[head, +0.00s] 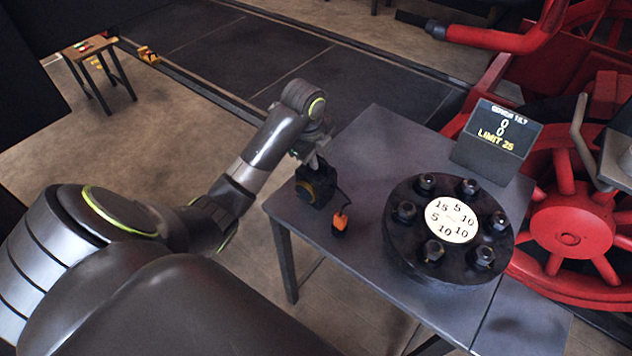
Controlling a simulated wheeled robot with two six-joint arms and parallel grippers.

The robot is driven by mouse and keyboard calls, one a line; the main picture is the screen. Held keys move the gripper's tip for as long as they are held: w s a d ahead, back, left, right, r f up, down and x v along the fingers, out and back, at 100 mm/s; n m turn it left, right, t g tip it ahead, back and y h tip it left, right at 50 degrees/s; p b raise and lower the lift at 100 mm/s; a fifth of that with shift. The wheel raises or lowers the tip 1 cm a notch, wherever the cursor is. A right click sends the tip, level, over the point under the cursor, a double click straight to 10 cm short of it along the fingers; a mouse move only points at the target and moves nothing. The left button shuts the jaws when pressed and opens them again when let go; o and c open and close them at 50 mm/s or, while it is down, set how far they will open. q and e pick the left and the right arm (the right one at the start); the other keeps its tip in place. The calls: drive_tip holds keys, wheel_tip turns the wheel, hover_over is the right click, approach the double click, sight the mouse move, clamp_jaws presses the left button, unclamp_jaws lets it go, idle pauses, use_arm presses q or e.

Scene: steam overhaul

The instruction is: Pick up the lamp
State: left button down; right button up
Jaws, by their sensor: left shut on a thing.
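The lamp (317,187) is a small black boxy body with a yellow ring on its side. It is at the left edge of the grey table (385,150). A thin dark cord runs from it to a small orange and black piece (340,222) on the table. My left gripper (312,160) comes down from above and is shut on the top of the lamp. The fingertips are partly hidden, and I cannot tell whether the lamp touches the tabletop. My right gripper is not in view.
A round black flange (405,245) with several bolts and a white numbered disc (452,219) stands on the table. Behind it is a display (497,140) reading "LIMIT 25". A red spoked wheel (570,222) is at the right. A small wooden stool (90,47) stands far left.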

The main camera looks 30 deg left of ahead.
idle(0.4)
use_arm(q)
drive_tip(key=shift+w+r, duration=0.1)
drive_tip(key=shift+r, duration=0.5)
wheel_tip(320, 180, up, 8)
drive_tip(key=p, duration=0.4)
drive_tip(key=shift+f+p, duration=0.15)
drive_tip(key=shift+p, duration=0.25)
drive_tip(key=shift+r+p, duration=0.6)
drive_tip(key=shift+p, duration=0.05)
drive_tip(key=shift+f, duration=0.2)
